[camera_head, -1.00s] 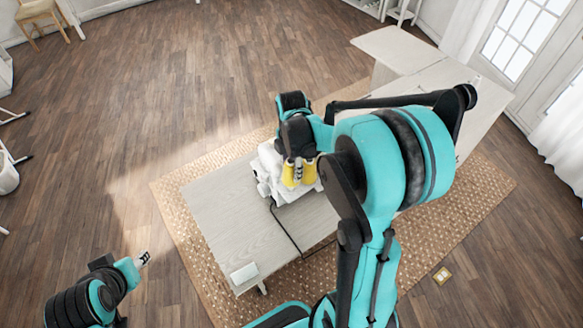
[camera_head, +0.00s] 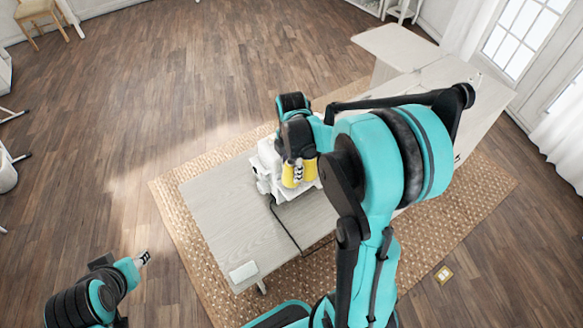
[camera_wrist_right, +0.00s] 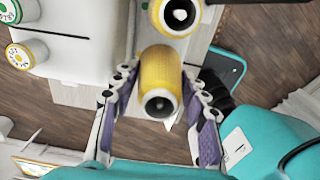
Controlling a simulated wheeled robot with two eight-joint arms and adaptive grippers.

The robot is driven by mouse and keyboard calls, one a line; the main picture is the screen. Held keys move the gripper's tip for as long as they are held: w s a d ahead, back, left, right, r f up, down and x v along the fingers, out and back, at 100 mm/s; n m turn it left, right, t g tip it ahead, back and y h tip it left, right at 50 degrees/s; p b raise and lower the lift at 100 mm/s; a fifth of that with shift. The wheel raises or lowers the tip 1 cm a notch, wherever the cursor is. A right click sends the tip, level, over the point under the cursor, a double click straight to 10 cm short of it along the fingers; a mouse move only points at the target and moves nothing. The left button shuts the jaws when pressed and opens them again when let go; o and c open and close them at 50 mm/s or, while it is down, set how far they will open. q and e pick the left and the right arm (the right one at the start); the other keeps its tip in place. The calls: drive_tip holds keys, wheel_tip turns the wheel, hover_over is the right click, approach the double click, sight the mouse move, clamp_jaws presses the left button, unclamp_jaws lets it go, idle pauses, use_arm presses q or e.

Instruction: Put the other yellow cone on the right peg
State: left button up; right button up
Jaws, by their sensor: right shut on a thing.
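Two yellow cones stand side by side at the white sewing machine (camera_head: 265,170) in the head view, a left one (camera_head: 288,175) and a right one (camera_head: 310,170). My right gripper (camera_head: 298,168) is right at them and partly covers them. In the right wrist view, my right gripper (camera_wrist_right: 160,82) has its fingers on both sides of a yellow cone (camera_wrist_right: 161,75) and is shut on it. The other yellow cone (camera_wrist_right: 175,14) is just beyond, at the top edge. The pegs are hidden. My left gripper (camera_head: 143,258) is away from the table; its jaws are too small to judge.
The machine stands on a pale wooden table (camera_head: 225,215), with a dark cord (camera_head: 285,228) across the top. A small white block (camera_head: 243,271) lies at the near corner. The machine body (camera_wrist_right: 75,40) is close left of the right gripper. Open floor lies left.

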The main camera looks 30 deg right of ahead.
drive_tip(key=shift+f+b, duration=0.75)
drive_tip(key=shift+f, duration=0.2)
drive_tip(key=o, duration=1.3)
drive_tip(key=shift+c, duration=0.2)
drive_tip(key=shift+r, duration=0.1)
wheel_tip(320, 180, up, 12)
drive_tip(key=shift+f, duration=0.1)
wheel_tip(320, 180, up, 9)
drive_tip(key=p, duration=0.7)
drive_tip(key=shift+f, duration=0.15)
